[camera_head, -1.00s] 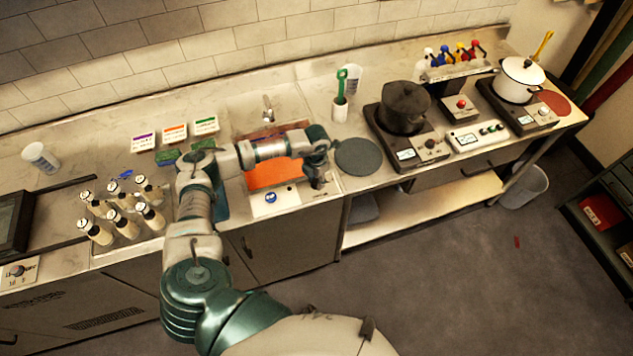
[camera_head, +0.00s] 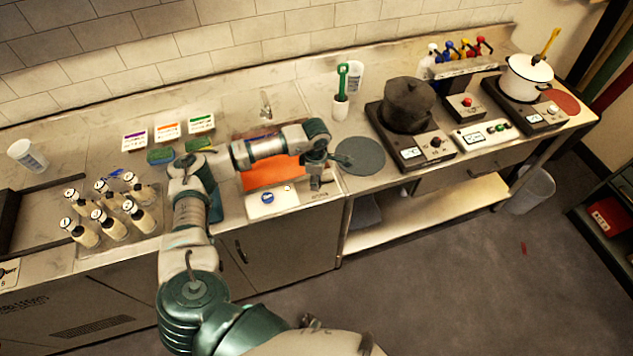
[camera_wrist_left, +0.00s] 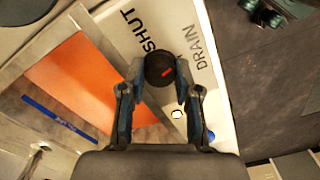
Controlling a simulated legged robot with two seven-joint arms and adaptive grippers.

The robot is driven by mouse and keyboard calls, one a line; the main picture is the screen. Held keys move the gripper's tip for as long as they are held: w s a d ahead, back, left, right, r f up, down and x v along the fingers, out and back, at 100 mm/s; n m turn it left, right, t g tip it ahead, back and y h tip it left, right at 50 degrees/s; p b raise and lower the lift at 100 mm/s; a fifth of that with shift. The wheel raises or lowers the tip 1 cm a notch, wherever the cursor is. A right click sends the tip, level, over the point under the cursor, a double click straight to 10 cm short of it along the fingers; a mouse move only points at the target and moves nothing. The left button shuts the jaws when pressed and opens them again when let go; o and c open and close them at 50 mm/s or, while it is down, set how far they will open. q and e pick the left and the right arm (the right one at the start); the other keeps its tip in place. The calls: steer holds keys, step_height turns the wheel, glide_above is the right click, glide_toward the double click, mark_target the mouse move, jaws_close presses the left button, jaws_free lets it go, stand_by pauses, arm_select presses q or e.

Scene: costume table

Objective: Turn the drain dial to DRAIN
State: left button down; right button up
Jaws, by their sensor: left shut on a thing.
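The drain dial (camera_wrist_left: 160,69) is a round black knob with a red mark, on a white panel in the left wrist view. The words SHUT (camera_wrist_left: 139,30) and DRAIN (camera_wrist_left: 200,48) are printed beside it. The red mark points toward the right of that view, roughly on the DRAIN side. My left gripper (camera_wrist_left: 160,80) has its two blue-grey fingers shut around the dial. In the head view my left gripper (camera_head: 316,184) reaches down at the right end of the sink panel, and the dial is hidden there. My right gripper is not in view.
The sink basin with orange liquid (camera_head: 272,174) lies beside the panel. A blue button (camera_head: 267,198) sits on the panel. Several bottles (camera_head: 85,235) stand at the left. A dark round mat (camera_head: 360,155) and a black pot (camera_head: 408,100) are to the right.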

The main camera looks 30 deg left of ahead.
arm_select(q)
steer(key=shift+a+m+b, duration=0.1)
steer(key=shift+m+b, duration=0.25)
steer(key=shift+m, duration=0.25)
steer(key=shift+r+m+b, duration=0.1)
steer(key=shift+m+b, duration=0.3)
steer(key=shift+m, duration=0.5)
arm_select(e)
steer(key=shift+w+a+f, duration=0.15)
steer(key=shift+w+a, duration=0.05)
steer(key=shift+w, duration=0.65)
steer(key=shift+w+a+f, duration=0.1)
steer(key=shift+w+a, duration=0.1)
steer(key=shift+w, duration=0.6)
arm_select(q)
steer(key=shift+w, duration=0.1)
steer(key=c, duration=0.8)
jaws_free()
step_height(320, 180, up, 12)
steer(key=shift+a+f, duration=0.1)
steer(key=shift+f, duration=0.05)
